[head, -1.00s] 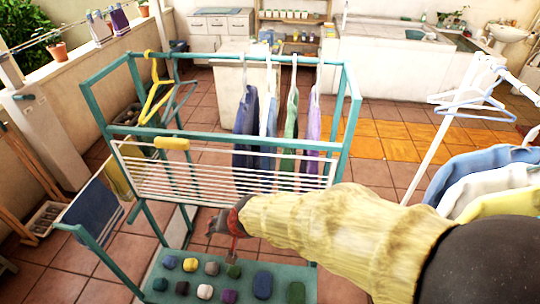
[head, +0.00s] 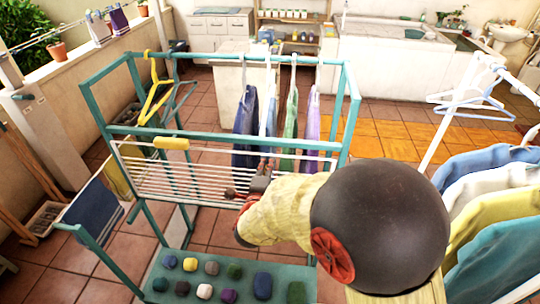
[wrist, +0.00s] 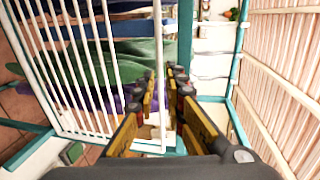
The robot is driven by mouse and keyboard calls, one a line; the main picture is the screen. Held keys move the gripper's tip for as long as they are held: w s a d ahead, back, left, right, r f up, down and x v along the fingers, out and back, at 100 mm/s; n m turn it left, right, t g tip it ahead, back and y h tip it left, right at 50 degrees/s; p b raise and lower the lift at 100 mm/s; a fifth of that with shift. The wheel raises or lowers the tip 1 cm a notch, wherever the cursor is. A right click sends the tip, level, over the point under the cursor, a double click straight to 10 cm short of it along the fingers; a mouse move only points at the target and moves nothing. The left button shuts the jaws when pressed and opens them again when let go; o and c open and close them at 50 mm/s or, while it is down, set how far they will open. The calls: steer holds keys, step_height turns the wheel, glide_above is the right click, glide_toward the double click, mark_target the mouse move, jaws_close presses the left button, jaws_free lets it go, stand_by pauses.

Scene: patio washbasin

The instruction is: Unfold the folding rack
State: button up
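The folding rack (head: 200,178) is a white panel of thin parallel bars with a yellow grip (head: 171,142) on its upper left edge. It sits on the front side of a teal frame (head: 91,114), and its lower right part is hidden behind my arm. In the wrist view, the rack's white bars (wrist: 95,60) fill the left half. My gripper (head: 243,192) is at the rack's lower middle to right. In the wrist view, my gripper (wrist: 163,85) has its two fingers apart, with the rack's outer white bar between or just behind them. I cannot tell whether they touch it.
Blue, green and purple clothes (head: 246,125) hang behind the rack. A yellow hanger (head: 154,93) hangs at the left. Several folded bundles lie on the teal lower shelf (head: 230,266). Clothes on a white stand (head: 485,168) are close at the right.

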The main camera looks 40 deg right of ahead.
mark_target(270, 155)
steer(key=x, duration=0.7)
steer(key=shift+w+d+f+b, duration=0.15)
steer(key=shift+w+d+b, duration=0.1)
steer(key=shift+b, duration=0.15)
steer(key=shift+a, duration=0.1)
jaws_close()
stand_by(0.4)
